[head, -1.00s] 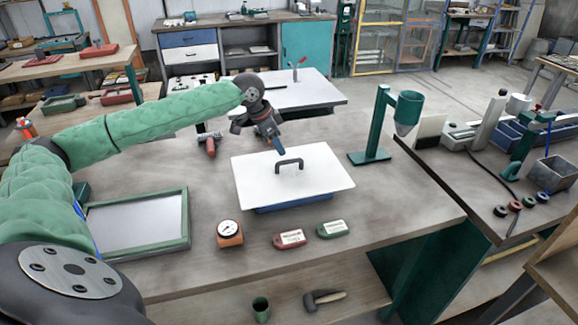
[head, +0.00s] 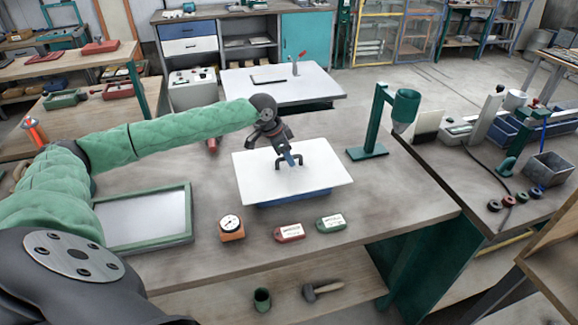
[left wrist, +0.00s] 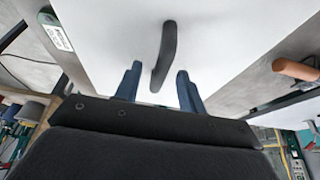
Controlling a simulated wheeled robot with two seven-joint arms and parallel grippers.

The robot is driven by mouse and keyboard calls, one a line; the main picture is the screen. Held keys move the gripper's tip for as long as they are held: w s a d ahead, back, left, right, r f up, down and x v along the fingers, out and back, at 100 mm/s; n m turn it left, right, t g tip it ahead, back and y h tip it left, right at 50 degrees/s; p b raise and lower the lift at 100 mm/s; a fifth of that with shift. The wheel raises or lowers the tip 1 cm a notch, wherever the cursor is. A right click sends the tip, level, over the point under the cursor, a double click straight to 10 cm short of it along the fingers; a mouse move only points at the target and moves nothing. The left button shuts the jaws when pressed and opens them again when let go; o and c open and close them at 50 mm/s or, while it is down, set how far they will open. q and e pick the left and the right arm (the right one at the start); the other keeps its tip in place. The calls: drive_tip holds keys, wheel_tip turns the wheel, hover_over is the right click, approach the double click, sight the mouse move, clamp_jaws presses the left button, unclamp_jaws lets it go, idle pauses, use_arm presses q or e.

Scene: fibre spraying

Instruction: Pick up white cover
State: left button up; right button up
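The white cover (head: 325,180) is a flat white plate with a dark arched handle (head: 312,160) on top. It rests on a blue tray (head: 295,198) on the workbench. My left gripper (head: 290,160) is over the cover at its handle. In the left wrist view, the two blue fingers of my left gripper (left wrist: 158,88) are apart, with the dark handle (left wrist: 163,55) between and just beyond them. I cannot tell whether a finger touches it. The white cover (left wrist: 110,30) fills much of that view. My right gripper is not in view.
A green-framed tray (head: 187,222) lies left on the bench. A gauge (head: 231,226), a red tag (head: 289,233) and a green tag (head: 330,223) lie in front of the cover. A green funnel stand (head: 376,150) stands to its right.

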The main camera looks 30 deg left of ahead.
use_arm(q)
clamp_jaws()
idle(1.4)
